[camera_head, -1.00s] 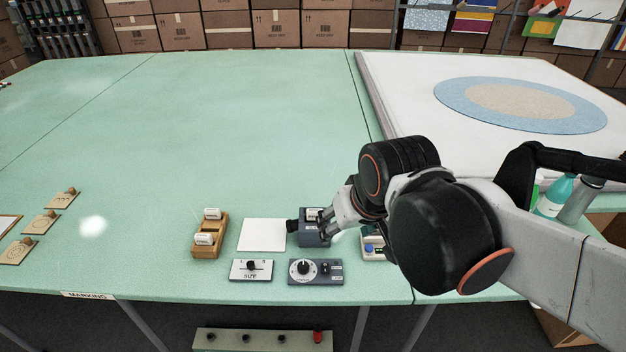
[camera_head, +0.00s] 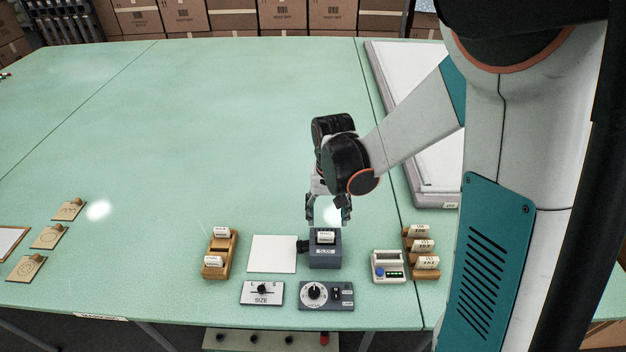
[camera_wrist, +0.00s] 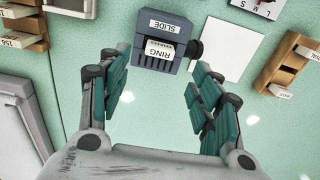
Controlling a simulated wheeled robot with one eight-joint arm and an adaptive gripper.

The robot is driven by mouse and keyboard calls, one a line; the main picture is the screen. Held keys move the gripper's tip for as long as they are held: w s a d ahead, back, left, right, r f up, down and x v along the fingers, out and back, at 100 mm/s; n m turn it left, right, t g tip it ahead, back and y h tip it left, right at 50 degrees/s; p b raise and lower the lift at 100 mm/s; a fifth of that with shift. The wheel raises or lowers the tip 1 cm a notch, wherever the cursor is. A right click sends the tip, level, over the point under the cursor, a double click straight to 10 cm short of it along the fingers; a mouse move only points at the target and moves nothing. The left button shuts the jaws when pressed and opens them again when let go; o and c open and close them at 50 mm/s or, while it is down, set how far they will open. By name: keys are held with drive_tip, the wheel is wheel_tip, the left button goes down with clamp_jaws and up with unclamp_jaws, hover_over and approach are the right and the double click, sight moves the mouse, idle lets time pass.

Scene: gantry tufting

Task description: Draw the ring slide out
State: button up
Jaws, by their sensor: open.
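The ring slide (camera_wrist: 159,49) is a white piece labelled RING, seated in a dark grey block marked SLIDE (camera_wrist: 172,28). In the head view the white slide (camera_head: 325,237) shows in the top of the block (camera_head: 326,257). A black knob (camera_wrist: 195,49) sticks out of the block's side. My gripper (camera_wrist: 158,88) is open and empty, its teal fingers spread. In the wrist view the block lies beyond the fingertips, in line with the gap between them. In the head view my gripper (camera_head: 328,222) hangs just behind and above the block.
A blank white card (camera_head: 272,254) lies left of the block, with a wooden rack (camera_head: 232,262) of white slides beyond it. A SIZE panel (camera_head: 262,292) and a dial panel (camera_head: 326,295) sit in front. A small device (camera_head: 388,267) and another wooden rack (camera_head: 411,258) stand right.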

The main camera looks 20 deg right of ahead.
sight(326, 234)
drive_tip(key=shift+w+f, duration=0.35)
drive_tip(key=shift+f, duration=0.1)
wheel_tip(326, 234, down, 9)
drive_tip(key=b, duration=0.7)
idle(1.1)
drive_tip(key=c, duration=1.2)
drive_tip(key=o, duration=0.6)
drive_tip(key=c, duration=0.6)
drive_tip(key=shift+r, duration=0.1)
drive_tip(key=shift+r, duration=0.15)
